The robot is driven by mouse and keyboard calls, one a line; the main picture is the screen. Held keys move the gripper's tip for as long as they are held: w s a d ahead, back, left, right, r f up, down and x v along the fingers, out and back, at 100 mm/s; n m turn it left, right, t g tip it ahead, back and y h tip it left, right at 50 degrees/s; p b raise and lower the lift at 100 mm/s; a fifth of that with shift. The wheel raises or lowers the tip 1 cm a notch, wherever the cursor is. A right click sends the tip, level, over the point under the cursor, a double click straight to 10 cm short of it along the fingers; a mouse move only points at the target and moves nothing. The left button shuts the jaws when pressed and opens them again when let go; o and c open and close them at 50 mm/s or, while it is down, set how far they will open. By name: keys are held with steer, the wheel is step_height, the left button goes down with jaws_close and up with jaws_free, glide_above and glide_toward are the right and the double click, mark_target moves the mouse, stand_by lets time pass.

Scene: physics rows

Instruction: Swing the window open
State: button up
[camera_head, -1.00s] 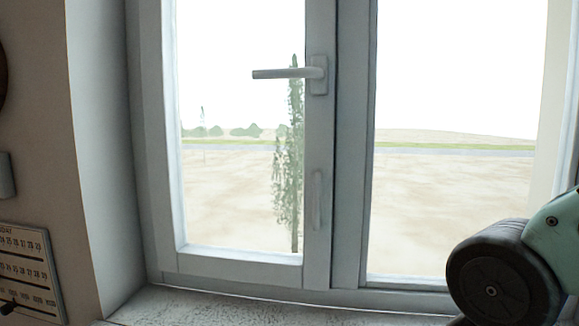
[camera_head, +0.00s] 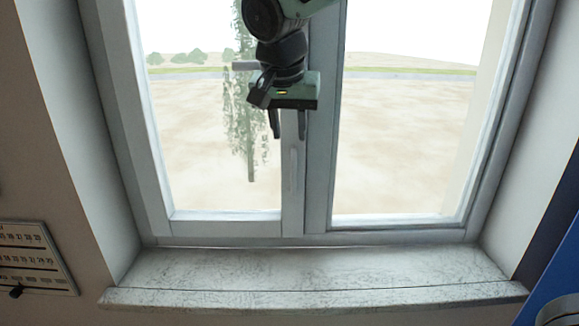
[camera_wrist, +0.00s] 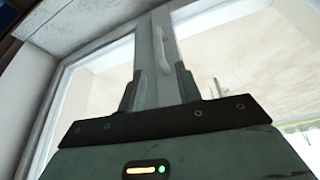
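The window's left sash (camera_head: 225,228) has a pale grey frame, and I see no clear gap at its edges. Its lever handle (camera_head: 243,66) lies level, pointing left; my arm hides its right end. A slim vertical pull grip (camera_head: 293,172) sits lower on the same stile and also shows in the wrist view (camera_wrist: 160,47). My gripper (camera_head: 289,132) points down in front of the stile, just above the pull grip. Its fingers are apart and empty. In the wrist view the stile lies between the fingertips of my gripper (camera_wrist: 157,84); I cannot tell whether they touch it.
The right pane (camera_head: 400,150) stands beside the left sash. A bare speckled sill (camera_head: 310,275) runs below the window. A calendar (camera_head: 32,257) hangs on the left wall. A blue surface (camera_head: 560,265) is at the right edge.

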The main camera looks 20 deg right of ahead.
mark_target(293, 166)
steer(key=p+x, duration=0.3)
steer(key=x, duration=0.9)
steer(key=shift+w+d+f, duration=0.15)
steer(key=shift+f, duration=0.15)
jaws_close()
